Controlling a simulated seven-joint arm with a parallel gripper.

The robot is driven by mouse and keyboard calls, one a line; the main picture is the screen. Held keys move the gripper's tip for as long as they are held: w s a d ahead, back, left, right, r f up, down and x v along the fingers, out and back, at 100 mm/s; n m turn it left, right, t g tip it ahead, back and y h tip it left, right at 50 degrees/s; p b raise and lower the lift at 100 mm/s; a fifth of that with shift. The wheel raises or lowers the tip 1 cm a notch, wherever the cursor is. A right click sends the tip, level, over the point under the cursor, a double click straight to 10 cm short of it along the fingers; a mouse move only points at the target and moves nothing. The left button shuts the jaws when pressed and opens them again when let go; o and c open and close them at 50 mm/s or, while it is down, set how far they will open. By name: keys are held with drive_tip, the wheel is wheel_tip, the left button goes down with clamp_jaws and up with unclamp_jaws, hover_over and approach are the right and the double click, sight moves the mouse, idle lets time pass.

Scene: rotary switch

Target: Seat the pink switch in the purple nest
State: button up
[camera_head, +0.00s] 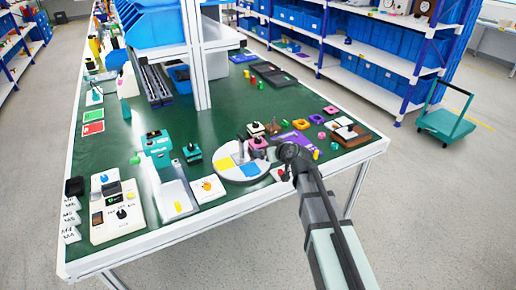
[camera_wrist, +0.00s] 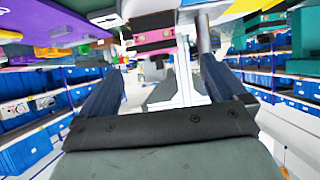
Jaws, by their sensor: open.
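The pink switch (camera_head: 257,152) has a black knob on top and stands upright by the right rim of the white round plate. In the wrist view its pink body (camera_wrist: 153,41) shows at the top centre, between the finger lines. The purple nest is most likely the flat purple piece (camera_head: 297,141) on the table just right of the switch; a purple surface (camera_wrist: 16,54) also shows at the left in the wrist view. My gripper (camera_head: 278,163) is low over the table's front, right of the switch. Its jaws are open; contact with the switch cannot be told.
The round plate (camera_head: 226,172) with blue and yellow patches lies left of my gripper. A brown box (camera_head: 351,136) and several small coloured pieces lie to the right. A white shelf post (camera_head: 195,60) rises behind. Bare green table (camera_head: 235,110) lies beyond.

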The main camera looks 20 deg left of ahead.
sight(260, 144)
drive_tip(key=x, duration=0.5)
drive_tip(key=shift+w+a, duration=0.1)
drive_tip(key=shift+w, duration=0.05)
drive_tip(key=x, duration=0.4)
drive_tip(key=shift+w+a+r, duration=0.1)
drive_tip(key=shift+w+r, duration=0.15)
drive_tip(key=shift+w, duration=0.15)
drive_tip(key=shift+w+a+f, duration=0.2)
drive_tip(key=shift+a+f, duration=0.05)
drive_tip(key=c, duration=1.3)
drive_tip(key=shift+o, duration=0.2)
drive_tip(key=shift+r, duration=0.2)
